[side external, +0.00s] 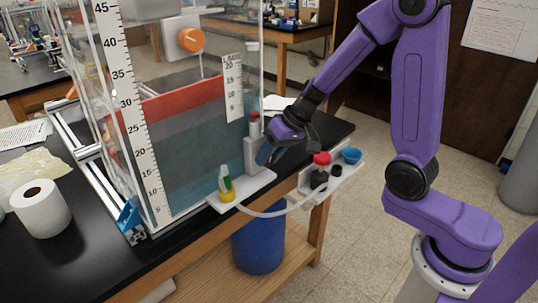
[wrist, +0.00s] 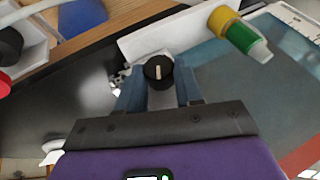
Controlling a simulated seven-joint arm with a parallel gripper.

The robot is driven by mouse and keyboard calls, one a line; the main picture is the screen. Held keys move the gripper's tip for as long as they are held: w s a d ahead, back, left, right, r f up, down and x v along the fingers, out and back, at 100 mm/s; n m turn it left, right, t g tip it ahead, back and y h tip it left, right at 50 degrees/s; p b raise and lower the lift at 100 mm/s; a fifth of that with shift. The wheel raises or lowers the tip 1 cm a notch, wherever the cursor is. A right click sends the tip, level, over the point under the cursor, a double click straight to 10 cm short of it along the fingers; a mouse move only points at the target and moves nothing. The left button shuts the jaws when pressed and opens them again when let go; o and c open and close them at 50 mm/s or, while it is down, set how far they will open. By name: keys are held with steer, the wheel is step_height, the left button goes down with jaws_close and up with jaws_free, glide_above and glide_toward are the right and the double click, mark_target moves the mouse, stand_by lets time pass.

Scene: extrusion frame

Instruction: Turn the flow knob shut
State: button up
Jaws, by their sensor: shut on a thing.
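The flow knob (wrist: 158,72) is black with a white line on top, running roughly up and down the wrist picture. My gripper (wrist: 159,80) has a blue finger on either side of the knob and is shut on it. In the side external view, my gripper (side external: 265,153) is at the lower right side of a grey flow meter block (side external: 250,153) with a red-topped tube. There the fingers and hand hide the knob.
A green and yellow bottle (side external: 226,186) stands left of the block, on a white base (side external: 257,186). A panel to the right carries a red knob (side external: 322,158), black parts and a blue cup (side external: 351,155). A clear hose (side external: 275,212) hangs in front. The water tank (side external: 185,130) stands behind.

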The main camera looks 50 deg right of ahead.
steer(key=y, duration=0.3)
steer(key=shift+d+f+m, duration=0.2)
steer(key=shift+d+m, duration=0.2)
steer(key=y, duration=0.2)
steer(key=m+y, duration=0.1)
steer(key=shift+d+f+t+y, duration=0.15)
steer(key=shift+f+t+y, duration=0.1)
steer(key=shift+t+y, duration=0.15)
steer(key=y, duration=0.3)
steer(key=shift+f+m+t, duration=0.25)
steer(key=shift+m+t, duration=0.15)
steer(key=shift+f+m+y, duration=0.15)
steer(key=shift+m+y, duration=0.35)
steer(key=shift+y, duration=1)
steer(key=shift+t, duration=0.3)
steer(key=o, duration=1)
steer(key=shift+o, duration=0.2)
steer(key=shift+d, duration=0.1)
